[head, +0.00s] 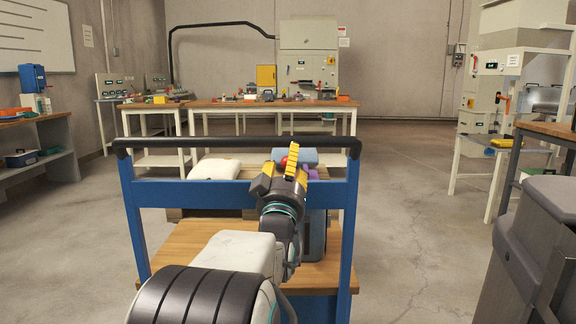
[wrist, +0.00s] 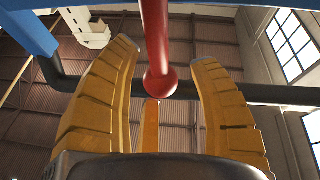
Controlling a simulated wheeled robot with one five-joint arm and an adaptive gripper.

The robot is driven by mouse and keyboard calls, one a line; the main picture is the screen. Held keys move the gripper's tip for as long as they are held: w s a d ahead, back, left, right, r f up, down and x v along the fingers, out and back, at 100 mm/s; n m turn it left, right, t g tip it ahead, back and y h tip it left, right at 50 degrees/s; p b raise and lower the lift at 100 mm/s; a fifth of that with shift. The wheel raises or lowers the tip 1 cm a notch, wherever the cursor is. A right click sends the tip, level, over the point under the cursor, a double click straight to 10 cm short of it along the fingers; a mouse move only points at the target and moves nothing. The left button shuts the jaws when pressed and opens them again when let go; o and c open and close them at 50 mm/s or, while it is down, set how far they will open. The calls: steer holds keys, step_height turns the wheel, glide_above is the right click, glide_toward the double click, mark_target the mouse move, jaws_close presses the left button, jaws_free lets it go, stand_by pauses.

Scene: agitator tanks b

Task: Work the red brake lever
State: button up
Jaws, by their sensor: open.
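The red brake lever (wrist: 158,40) comes down from the top of the wrist view and ends in a round red knob (wrist: 160,84). My gripper (wrist: 164,56) is open, with yellow fingers on either side of the lever and visible gaps to both. A third yellow finger part is below the knob. In the head view, my gripper (head: 281,168) is at the blue cart (head: 222,194), just below its black handle bar (head: 200,142). Only a small red patch (head: 284,161) shows between the fingers there; the rest of the lever is hidden.
The cart carries a pale sack (head: 214,169), a blue roll (head: 297,156) and a purple item (head: 310,173). A grey bin (head: 540,230) stands close at the right. Workbenches (head: 240,104) stand behind. Floor right of the cart (head: 410,220) is clear.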

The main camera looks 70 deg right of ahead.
steer(key=shift+d, duration=0.15)
jaws_close()
stand_by(0.6)
